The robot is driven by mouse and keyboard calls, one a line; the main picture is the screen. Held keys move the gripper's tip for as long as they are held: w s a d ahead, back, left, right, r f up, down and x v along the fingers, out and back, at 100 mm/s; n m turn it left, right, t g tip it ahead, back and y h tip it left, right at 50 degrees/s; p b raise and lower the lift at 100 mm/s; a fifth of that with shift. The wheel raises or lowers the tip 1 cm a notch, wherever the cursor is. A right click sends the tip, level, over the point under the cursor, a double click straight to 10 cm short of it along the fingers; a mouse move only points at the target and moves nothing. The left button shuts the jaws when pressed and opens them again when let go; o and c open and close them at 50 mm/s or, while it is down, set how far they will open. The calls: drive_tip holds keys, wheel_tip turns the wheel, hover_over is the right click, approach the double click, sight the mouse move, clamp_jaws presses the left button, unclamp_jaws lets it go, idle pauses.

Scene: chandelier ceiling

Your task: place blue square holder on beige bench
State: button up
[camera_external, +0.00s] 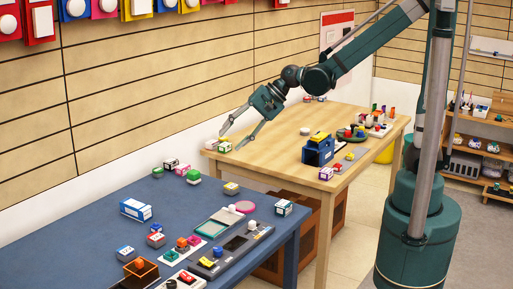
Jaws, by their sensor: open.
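A dark blue, square-sided holder (314,156) stands near the front edge of the beige bench (270,131), with a yellow piece in or on its top. My gripper (230,141) is open, with its two fingers spread and pointing down-left at the bench's left end. It is well to the left of the blue holder. A small white box (211,144) and a green-topped white box (225,147) lie at the fingertips; I cannot tell whether the fingers touch them.
A blue table (80,240) in front holds several small boxes, trays and a blue-and-white carton (135,209). A round dark tray (351,134) with small pieces lies behind the holder. The bench's middle is mostly clear. Shelves (485,150) stand at right.

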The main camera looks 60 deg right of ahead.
drive_tip(key=w+a+f+m+g+y+b, duration=0.1)
drive_tip(key=w+a+f+m+y, duration=0.15)
drive_tip(key=a+f, duration=0.35)
drive_tip(key=w+a+f+m+y+b, duration=0.1)
drive_tip(key=w+a+f+m, duration=0.25)
drive_tip(key=a, duration=0.35)
drive_tip(key=m+g+y+b, duration=0.1)
drive_tip(key=m+y+b, duration=0.1)
drive_tip(key=m, duration=0.2)
approach(155, 221)
drive_tip(key=shift+w+a, duration=0.3)
drive_tip(key=shift+w, duration=0.1)
drive_tip(key=shift+a+f+m+y, duration=0.4)
drive_tip(key=shift+a+f, duration=0.1)
drive_tip(key=shift+f, duration=0.1)
drive_tip(key=shift+b+x, duration=0.5)
drive_tip(key=shift+x, duration=0.75)
drive_tip(key=shift+b+x, duration=0.8)
drive_tip(key=shift+x, duration=1.85)
drive_tip(key=shift+f, duration=0.15)
